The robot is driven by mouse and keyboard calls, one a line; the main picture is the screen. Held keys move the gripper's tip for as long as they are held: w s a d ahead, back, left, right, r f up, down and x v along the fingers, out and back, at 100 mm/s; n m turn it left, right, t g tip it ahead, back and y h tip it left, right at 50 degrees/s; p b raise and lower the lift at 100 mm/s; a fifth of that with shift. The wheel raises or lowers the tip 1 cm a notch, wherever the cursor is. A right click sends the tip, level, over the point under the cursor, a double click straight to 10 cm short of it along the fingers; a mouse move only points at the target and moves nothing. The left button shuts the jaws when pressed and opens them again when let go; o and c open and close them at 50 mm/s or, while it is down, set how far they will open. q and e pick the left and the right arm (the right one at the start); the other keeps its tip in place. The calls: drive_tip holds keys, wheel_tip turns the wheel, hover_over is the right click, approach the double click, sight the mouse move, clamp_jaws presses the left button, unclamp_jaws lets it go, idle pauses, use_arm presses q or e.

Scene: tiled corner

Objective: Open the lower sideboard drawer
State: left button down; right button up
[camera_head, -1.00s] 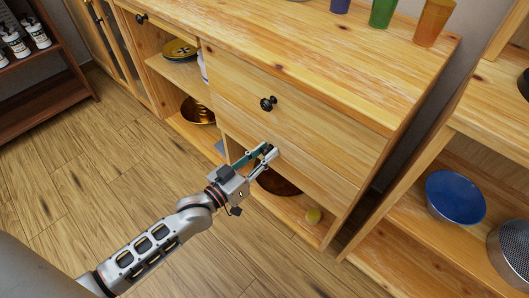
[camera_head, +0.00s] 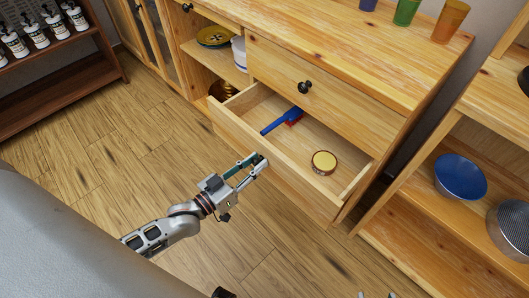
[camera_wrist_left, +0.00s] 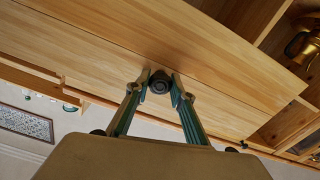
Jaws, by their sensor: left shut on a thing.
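The lower sideboard drawer (camera_head: 303,188) stands pulled out in the head view, its inside visible from above. A blue-handled item (camera_head: 279,121) with a red part and a round gold-topped tin (camera_head: 323,161) lie in it. My left gripper (camera_head: 258,163) is at the drawer front, shut on its dark round knob. The wrist view shows the knob (camera_wrist_left: 159,82) between the two fingertips, against the wooden front. Small grey tips at the bottom edge of the head view look like my right gripper (camera_head: 376,295); most of it is out of frame.
The upper drawer, with its black knob (camera_head: 305,87), is closed. Coloured cups (camera_head: 407,12) stand on the sideboard top. An open shelf with a blue bowl (camera_head: 460,177) is at the right. The wooden floor before the drawer is clear.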

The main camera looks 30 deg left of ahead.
use_arm(q)
drive_tip(key=p+v, duration=0.2)
drive_tip(key=v, duration=1.1)
use_arm(e)
drive_tip(key=shift+s+d+f+h, duration=0.1)
drive_tip(key=shift+d+f+h, duration=0.1)
drive_tip(key=shift+d, duration=0.25)
drive_tip(key=shift+s+d+f+h, duration=0.1)
drive_tip(key=shift+d+f, duration=0.05)
drive_tip(key=shift+d, duration=0.3)
use_arm(q)
drive_tip(key=shift+d, duration=0.1)
drive_tip(key=c, duration=1.7)
unclamp_jaws()
use_arm(e)
drive_tip(key=shift+s, duration=0.1)
use_arm(q)
drive_tip(key=v, duration=1.2)
drive_tip(key=shift+w+r, duration=0.1)
